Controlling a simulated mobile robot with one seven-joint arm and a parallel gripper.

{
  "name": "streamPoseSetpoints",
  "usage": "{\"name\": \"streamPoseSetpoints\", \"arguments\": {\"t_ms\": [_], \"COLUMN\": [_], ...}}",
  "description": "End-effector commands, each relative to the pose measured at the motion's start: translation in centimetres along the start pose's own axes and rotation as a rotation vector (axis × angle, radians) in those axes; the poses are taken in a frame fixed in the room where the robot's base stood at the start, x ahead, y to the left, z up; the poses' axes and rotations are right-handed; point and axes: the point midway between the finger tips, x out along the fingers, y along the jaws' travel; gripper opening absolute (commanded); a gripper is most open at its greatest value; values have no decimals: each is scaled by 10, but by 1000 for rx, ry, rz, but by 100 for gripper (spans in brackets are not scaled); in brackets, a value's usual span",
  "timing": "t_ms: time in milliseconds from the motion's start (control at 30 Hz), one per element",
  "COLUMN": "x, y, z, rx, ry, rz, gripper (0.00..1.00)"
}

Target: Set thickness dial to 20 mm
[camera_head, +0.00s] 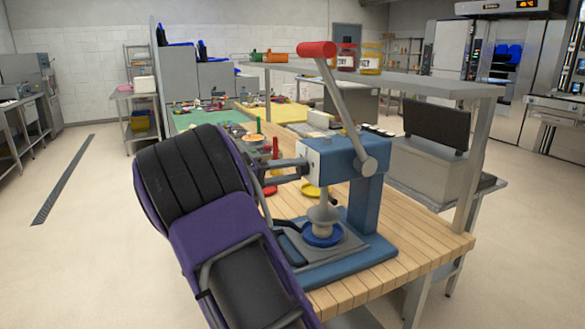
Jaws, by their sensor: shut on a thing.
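A blue press (365,205) stands on the wooden worktop, with a pale head, a grey lever arm and a red knob (317,49) at the lever's top. Below the head, a grey plunger sits over a blue ring (322,236) on the base plate. My gripper (303,169) reaches in from the left. Its dark fingers are shut at the left side of the press head, where the thickness dial sits. The dial is mostly hidden by the fingers, and its scale and setting cannot be read.
My purple and black arm fills the lower left. The wooden worktop (425,245) has bare room right of the press. A raised shelf (420,82) with jars runs behind.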

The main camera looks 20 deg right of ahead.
Motion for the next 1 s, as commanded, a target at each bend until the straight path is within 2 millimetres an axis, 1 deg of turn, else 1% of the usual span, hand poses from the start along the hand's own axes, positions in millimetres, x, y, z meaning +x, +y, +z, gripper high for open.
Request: {"name": "streamPoseSetpoints", "arguments": {"t_ms": [467, 500, 633, 667, 900, 1000], "x": [0, 0, 0, 0, 0, -4], "y": [-1, -1, -1, -1, 0, 0], "z": [0, 0, 0, 0, 0, 0], "rx": [-17, -17, -16, -16, -15, -14], "ry": [-1, -1, -1, -1, -1, 0], "rz": [-1, -1, -1, -1, 0, 0], "gripper": [0, 52, 75, 78, 78, 78]}}
